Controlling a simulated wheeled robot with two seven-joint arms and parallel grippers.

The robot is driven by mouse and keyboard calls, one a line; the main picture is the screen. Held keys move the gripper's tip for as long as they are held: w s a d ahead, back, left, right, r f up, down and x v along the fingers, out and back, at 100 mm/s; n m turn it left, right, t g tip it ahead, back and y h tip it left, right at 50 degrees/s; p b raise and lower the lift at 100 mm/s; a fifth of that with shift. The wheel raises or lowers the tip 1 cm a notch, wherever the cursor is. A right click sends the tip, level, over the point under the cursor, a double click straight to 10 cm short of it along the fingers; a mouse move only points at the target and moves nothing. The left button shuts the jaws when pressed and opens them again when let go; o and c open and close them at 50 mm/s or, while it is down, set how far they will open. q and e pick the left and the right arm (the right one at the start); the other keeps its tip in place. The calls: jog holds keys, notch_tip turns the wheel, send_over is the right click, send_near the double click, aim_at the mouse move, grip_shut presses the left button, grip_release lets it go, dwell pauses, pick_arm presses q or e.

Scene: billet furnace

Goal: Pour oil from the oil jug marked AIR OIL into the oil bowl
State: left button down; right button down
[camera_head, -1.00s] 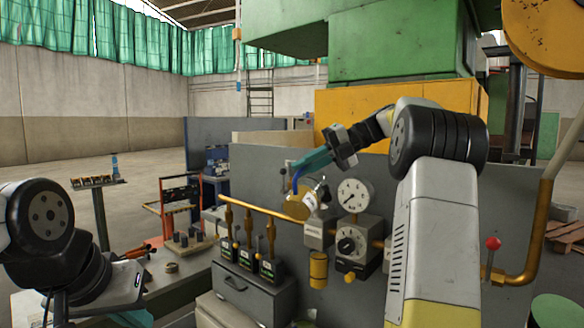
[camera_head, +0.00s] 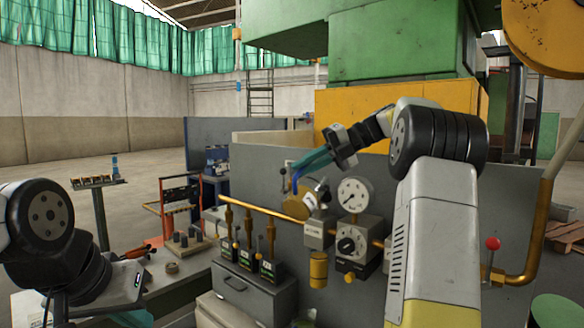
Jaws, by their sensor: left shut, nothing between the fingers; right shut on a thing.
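My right gripper (camera_head: 305,167) is shut on a brass-yellow jug (camera_head: 296,208) with a blue handle. The jug hangs tilted in front of the grey panel, beside the gauge. A pale label shows on its side, but its text is too small to read. A yellow cup (camera_head: 318,268), which may be the oil bowl, sits below and right of the jug, under a grey block. Whether oil is flowing cannot be seen. My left gripper (camera_head: 136,319) is low at the bottom left, shut and empty, mostly cut off by the frame edge.
A dial gauge (camera_head: 354,195) and a grey regulator box (camera_head: 357,243) stand right of the jug. A brass pipe (camera_head: 268,210) runs along the panel. A red-knobbed lever (camera_head: 492,243) is further right.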

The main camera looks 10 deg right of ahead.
aim_at(299, 176)
jog(key=shift+w+d+r+y, duration=0.25)
jog(key=shift+w+r+y, duration=0.05)
jog(key=shift+r, duration=0.05)
dwell(0.3)
jog(key=shift+s+a+f+h, duration=0.5)
jog(key=shift+s+a+h, duration=0.05)
jog(key=shift+s+h, duration=0.05)
jog(key=shift+s+a+f+n+t, duration=0.1)
jog(key=shift+s+f+n+t, duration=0.05)
jog(key=shift+f+n+t, duration=0.2)
jog(key=shift+s+a+f+n+t+h, duration=0.25)
jog(key=shift+f+t+h, duration=0.05)
jog(key=shift+f+h, duration=0.15)
jog(key=shift+s+a+f+n+t+h, duration=0.2)
jog(key=shift+s+a+f+t+h, duration=0.05)
jog(key=shift+f+h, duration=0.15)
jog(key=shift+f, duration=0.15)
